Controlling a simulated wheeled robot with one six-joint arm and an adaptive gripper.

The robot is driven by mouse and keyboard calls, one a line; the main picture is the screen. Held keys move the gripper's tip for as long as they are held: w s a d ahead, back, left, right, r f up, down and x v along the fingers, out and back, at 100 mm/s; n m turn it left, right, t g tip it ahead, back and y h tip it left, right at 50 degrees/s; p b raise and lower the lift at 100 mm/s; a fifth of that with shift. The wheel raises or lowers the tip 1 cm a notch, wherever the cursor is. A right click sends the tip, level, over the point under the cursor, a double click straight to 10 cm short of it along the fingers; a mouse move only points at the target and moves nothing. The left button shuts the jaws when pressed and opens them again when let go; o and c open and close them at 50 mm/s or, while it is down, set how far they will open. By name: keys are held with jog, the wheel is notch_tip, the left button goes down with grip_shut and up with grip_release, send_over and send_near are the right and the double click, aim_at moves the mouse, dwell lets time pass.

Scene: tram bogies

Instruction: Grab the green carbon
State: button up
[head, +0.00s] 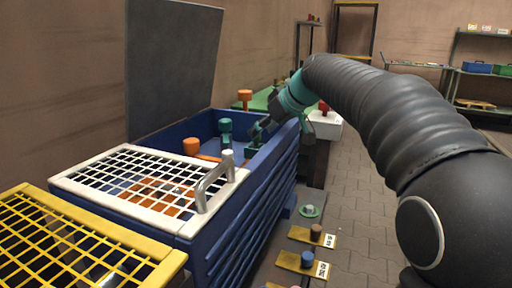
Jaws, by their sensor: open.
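A green carbon (225,128), a short teal-green piece with a wide top, stands in the open part of the blue crate (283,172). My gripper (258,137) reaches into the crate from the right, a little to the right of this piece and apart from it. Its dark fingers are open and appear empty. Another green bit (252,151) shows low beside the fingertips; the fingers partly hide it, so its shape is unclear.
An orange piece (192,146) stands in the crate, and another (245,96) shows behind it. A white grid cover (140,178) with a handle lies over the near part. A yellow grid (75,245) is at front left. A grey lid (170,65) stands raised behind.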

aim_at(255, 145)
jog(key=x, duration=0.4)
jog(key=shift+w+a, duration=0.15)
jog(key=shift+r, duration=0.1)
grip_shut()
